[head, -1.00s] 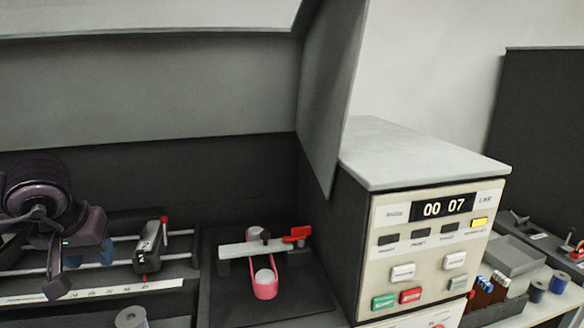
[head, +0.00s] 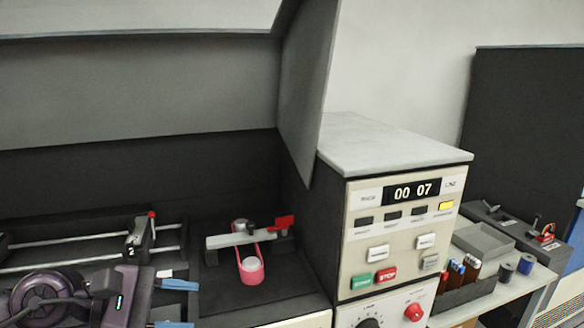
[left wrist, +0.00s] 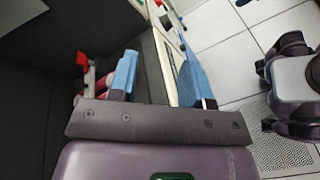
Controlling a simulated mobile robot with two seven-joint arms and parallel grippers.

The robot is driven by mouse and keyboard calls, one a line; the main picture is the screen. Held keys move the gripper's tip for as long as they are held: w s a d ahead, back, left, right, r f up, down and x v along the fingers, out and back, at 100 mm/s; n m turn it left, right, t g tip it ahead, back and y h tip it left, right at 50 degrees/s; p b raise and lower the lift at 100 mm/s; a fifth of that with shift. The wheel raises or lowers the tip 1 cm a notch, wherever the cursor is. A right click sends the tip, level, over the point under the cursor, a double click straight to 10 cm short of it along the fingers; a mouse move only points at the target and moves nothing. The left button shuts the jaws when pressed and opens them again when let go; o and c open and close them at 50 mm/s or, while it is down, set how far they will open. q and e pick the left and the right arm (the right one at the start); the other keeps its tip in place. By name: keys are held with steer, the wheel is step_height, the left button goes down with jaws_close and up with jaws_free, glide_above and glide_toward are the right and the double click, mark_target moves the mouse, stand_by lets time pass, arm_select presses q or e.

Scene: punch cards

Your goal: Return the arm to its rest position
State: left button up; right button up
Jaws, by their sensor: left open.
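My left arm comes in at the lower left of the head view. Its gripper (head: 174,305) has two blue fingers spread apart and pointing right, with nothing between them. It is in front of the rail unit (head: 60,235) and to the left of the pink looped belt (head: 251,272). In the left wrist view the open fingers of the gripper (left wrist: 158,82) show with a gap between them. My right gripper shows in neither view.
A control cabinet (head: 410,215) reading 00 07 stands right of the belt. A side table holds a grey tray (head: 482,240) and spools (head: 526,264). A slanted grey hood (head: 140,80) overhangs the bay. White floor tiles (left wrist: 240,50) show in the left wrist view.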

arm_select(q)
steer(key=w+a+n+t+y, duration=0.1)
steer(key=a+n+t+y, duration=0.5)
steer(key=n, duration=1.1)
steer(key=w+a+n+t+y, duration=0.1)
steer(key=w+n+t+y, duration=0.1)
steer(key=n+t, duration=1.15)
steer(key=s+a+f+n+g+y, duration=0.35)
steer(key=f+n+g+y, duration=0.2)
steer(key=n, duration=0.35)
steer(key=s+a+f+n+g+y, duration=0.2)
steer(key=a+f+n+g+y, duration=0.2)
steer(key=f+n, duration=0.4)
steer(key=s+d+f+n+g+h, duration=0.3)
steer(key=s+f+n+g, duration=0.8)
steer(key=s, duration=0.5)
steer(key=w+f+t, duration=0.7)
steer(key=f+t, duration=0.1)
steer(key=f, duration=0.3)
steer(key=shift+w+t, duration=0.3)
